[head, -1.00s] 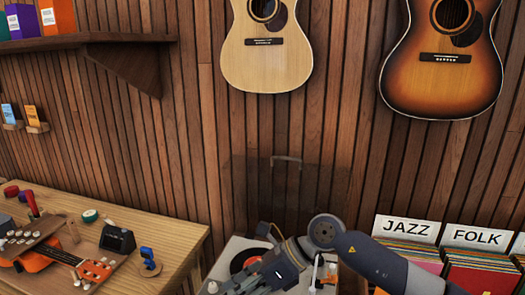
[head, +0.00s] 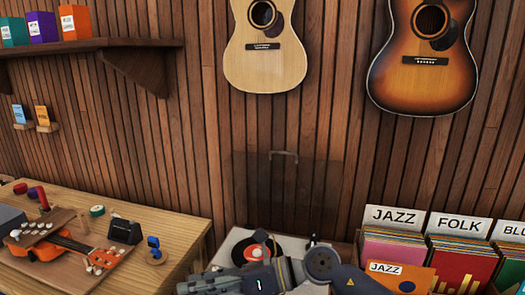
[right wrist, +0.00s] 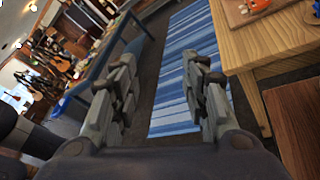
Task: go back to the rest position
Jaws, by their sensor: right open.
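My right gripper (head: 195,287) is low in the head view, pointing left at the bottom edge, with its arm crossing in front of the record player. In the right wrist view its two fingers (right wrist: 163,80) are spread apart with nothing between them. Beyond them are the floor and a blue striped rug (right wrist: 185,80). My left gripper is in neither view. The record player (head: 232,240) has a dark record with a red label (head: 262,249) on it, and its see-through lid (head: 290,195) stands raised. My arm hides its front part.
A wooden workbench (head: 180,232) at left holds an orange ukulele (head: 50,248), a blue clip-like item (head: 154,248) and small tools. Record bins with JAZZ (head: 395,216) and FOLK (head: 458,226) signs stand at right. Two guitars hang on the slatted wall.

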